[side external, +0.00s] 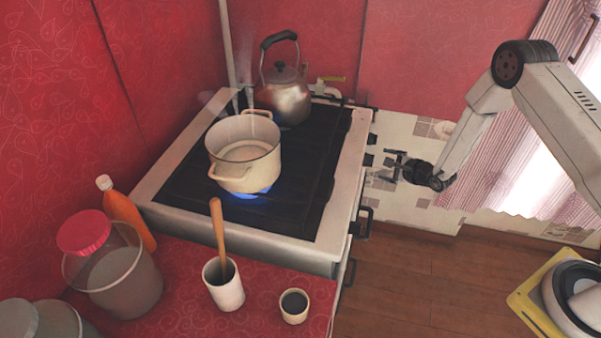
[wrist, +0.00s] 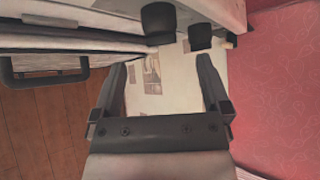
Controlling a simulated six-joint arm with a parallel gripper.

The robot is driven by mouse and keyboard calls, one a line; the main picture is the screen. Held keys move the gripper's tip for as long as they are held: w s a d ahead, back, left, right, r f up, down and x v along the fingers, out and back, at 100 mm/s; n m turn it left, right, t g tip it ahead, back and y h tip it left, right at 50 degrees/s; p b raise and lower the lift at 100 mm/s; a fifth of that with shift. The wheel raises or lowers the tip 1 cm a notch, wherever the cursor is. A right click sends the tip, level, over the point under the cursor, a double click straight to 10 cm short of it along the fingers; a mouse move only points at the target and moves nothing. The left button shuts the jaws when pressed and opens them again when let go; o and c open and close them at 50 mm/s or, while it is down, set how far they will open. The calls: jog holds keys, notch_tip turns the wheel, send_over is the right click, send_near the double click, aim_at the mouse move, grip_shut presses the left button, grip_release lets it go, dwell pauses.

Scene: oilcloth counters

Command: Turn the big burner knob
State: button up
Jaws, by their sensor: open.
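The stove (side external: 345,180) has several dark knobs along its front edge in the side view. In the wrist view, two black knobs stick out from the white front panel, a larger-looking left knob (wrist: 158,22) and a smaller-looking right knob (wrist: 200,36). I cannot tell for sure which is the big burner knob, as nearness may alter their size. My gripper (side external: 388,164) is in front of the stove's right side, close to the knobs. It is open and empty in the wrist view (wrist: 162,66), with both knobs ahead of its fingertips and no visible contact.
A cream pot (side external: 245,170) stands over a blue flame (side external: 245,193), with a kettle (side external: 287,95) behind. An oven handle (wrist: 45,64) juts out left in the wrist view. The red counter (side external: 180,290) holds jars, a bottle and cups. The wooden floor (side external: 420,280) is clear below my gripper.

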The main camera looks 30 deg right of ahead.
jog(key=w+m+y, duration=0.1)
jog(key=w+y, duration=0.1)
jog(key=m+g+y, duration=0.3)
jog(key=y, duration=0.3)
send_near(370, 158)
jog(key=shift+w+a+f, duration=0.65)
jog(key=shift+a+f, duration=0.1)
jog(key=shift+a, duration=0.05)
jog(key=shift+w, duration=0.1)
jog(key=shift+x, duration=3.85)
jog(key=c, duration=1.3)
jog(key=shift+f, duration=0.1)
